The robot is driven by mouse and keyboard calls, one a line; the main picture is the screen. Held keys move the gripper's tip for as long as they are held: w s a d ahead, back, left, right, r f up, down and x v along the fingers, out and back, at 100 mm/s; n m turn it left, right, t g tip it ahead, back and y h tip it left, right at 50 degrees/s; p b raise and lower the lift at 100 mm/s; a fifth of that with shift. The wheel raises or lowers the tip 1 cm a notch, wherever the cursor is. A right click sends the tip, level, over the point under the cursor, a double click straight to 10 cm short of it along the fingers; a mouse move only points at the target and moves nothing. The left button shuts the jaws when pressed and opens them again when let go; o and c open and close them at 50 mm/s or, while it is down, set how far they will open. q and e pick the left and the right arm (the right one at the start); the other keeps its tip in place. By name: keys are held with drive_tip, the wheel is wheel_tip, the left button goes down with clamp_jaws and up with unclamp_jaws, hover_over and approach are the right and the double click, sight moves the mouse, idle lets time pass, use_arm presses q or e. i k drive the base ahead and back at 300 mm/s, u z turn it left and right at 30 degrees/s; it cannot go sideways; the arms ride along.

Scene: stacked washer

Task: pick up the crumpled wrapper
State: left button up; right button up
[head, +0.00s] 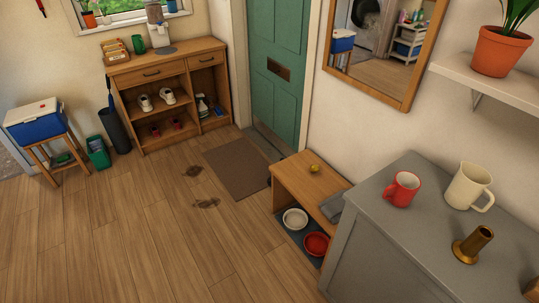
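A small yellow-gold lump (314,168) sits on top of the low wooden bench (290,174) by the green door. It may be the crumpled wrapper, but it is too small to tell for sure. No other thing in the head view looks clearly like a wrapper. Neither of my grippers is in view.
A grey cabinet (400,255) stands at the right with a red mug (402,189), a cream mug (468,186) and a brass holder (473,244) on it. Two bowls, white (295,218) and red (316,243), lie under the bench. Open wooden floor (130,240) spreads left, with dark stains.

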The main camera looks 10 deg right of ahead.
sight(314, 167)
drive_tip(key=u, duration=0.55)
drive_tip(key=i, duration=1.95)
drive_tip(key=z, duration=0.5)
drive_tip(key=i, duration=1.3)
drive_tip(key=z, duration=1.75)
drive_tip(key=i, duration=0.45)
drive_tip(key=z, duration=0.35)
